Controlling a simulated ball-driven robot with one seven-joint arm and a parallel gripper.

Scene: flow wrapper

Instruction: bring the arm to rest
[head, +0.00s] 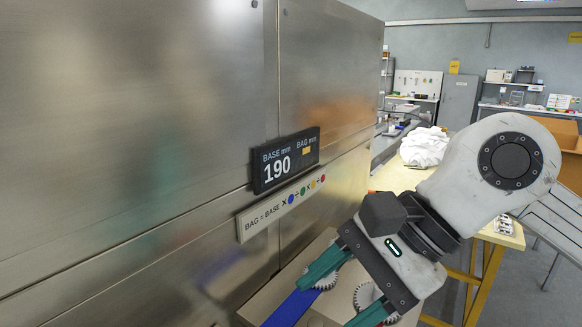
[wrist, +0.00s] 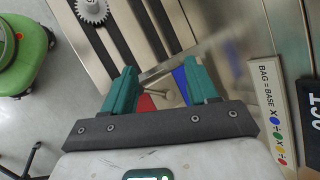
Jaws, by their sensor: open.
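My gripper (head: 326,303) shows at the lower right of the head view, with its dark palm and two green fingers pointing down and left over a low deck with gears. In the wrist view my gripper (wrist: 160,72) has its two green fingers apart, with nothing held between them. Beyond the fingers are a blue piece (wrist: 180,82) and a red piece (wrist: 146,103). A blue strip (head: 290,309) also lies by the fingers in the head view. My arm is bent at the right of the head view.
A steel machine wall (head: 130,120) fills the left. It carries a display (head: 286,160) reading BASE mm 190 and a formula sign (head: 282,204) with coloured dots. White gears (head: 366,298) sit near the fingers. A yellow-legged table (head: 480,265) with a white cloth (head: 424,146) stands behind my arm.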

